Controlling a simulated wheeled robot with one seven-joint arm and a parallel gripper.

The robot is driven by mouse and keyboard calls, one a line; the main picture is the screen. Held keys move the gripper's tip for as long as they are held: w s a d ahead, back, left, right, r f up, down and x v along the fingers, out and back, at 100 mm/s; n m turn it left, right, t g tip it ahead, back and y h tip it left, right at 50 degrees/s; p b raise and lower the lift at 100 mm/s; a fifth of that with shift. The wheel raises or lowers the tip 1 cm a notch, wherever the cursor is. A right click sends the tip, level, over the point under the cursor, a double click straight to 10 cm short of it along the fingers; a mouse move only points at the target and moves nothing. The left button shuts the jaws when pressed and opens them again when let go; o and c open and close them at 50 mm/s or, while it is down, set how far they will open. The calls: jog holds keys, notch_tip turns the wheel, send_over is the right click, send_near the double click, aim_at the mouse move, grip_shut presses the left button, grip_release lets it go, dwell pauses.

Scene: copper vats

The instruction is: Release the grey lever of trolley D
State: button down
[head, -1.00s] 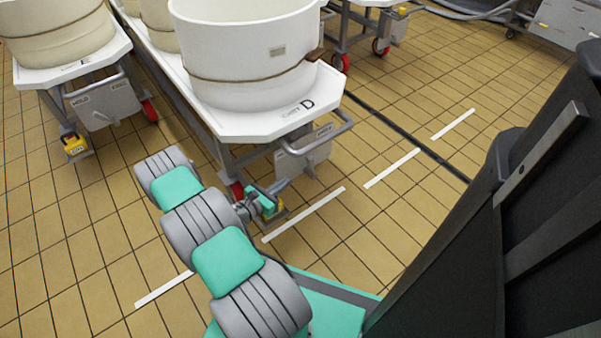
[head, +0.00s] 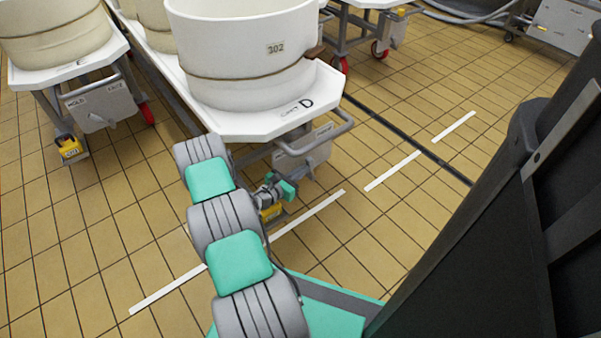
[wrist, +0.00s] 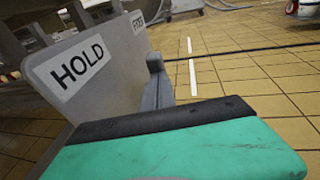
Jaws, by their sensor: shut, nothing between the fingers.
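Trolley D (head: 262,124) is a white platform carrying a cream vat, with a grey plate (head: 318,143) hanging below its front handle. In the wrist view the plate (wrist: 95,65) fills the upper left and reads HOLD, with a second small label at its top right. A dark grey upright bar (wrist: 156,85), apparently the lever, stands at the plate's right edge, its lower part hidden by my green finger. My gripper (head: 286,188) is low in front of the plate, shut and empty. Its green finger with a black edge (wrist: 170,145) shows close up; I cannot tell whether it touches the lever.
A yellow block (head: 271,212) is at floor level just under my gripper. Trolley E (head: 70,72) stands to the left with its own plate and yellow block. A white dashed line (head: 310,214) crosses the tiles.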

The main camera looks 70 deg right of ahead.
jog(key=shift+s+d+r+y+p, duration=0.15)
jog(key=shift+r+p, duration=0.2)
jog(key=shift+p, duration=0.25)
jog(key=shift+s+d+r+y+p, duration=0.15)
jog(key=shift+r+p, duration=0.15)
jog(key=shift+p, duration=0.3)
jog(key=shift+s+d+r+y+p, duration=0.15)
jog(key=shift+d+y+p, duration=0.15)
jog(key=shift+p, duration=0.35)
jog(key=shift+s+d+f+t, duration=0.2)
jog(key=shift+s+d+t, duration=0.1)
jog(key=shift+d, duration=0.15)
jog(key=shift+w, duration=0.1)
jog(key=r+p+v, duration=0.1)
jog(key=p+v, duration=0.3)
jog(key=v, duration=0.6)
jog(key=shift+d+p, duration=0.2)
jog(key=shift+p, duration=0.15)
jog(key=shift+r, duration=0.1)
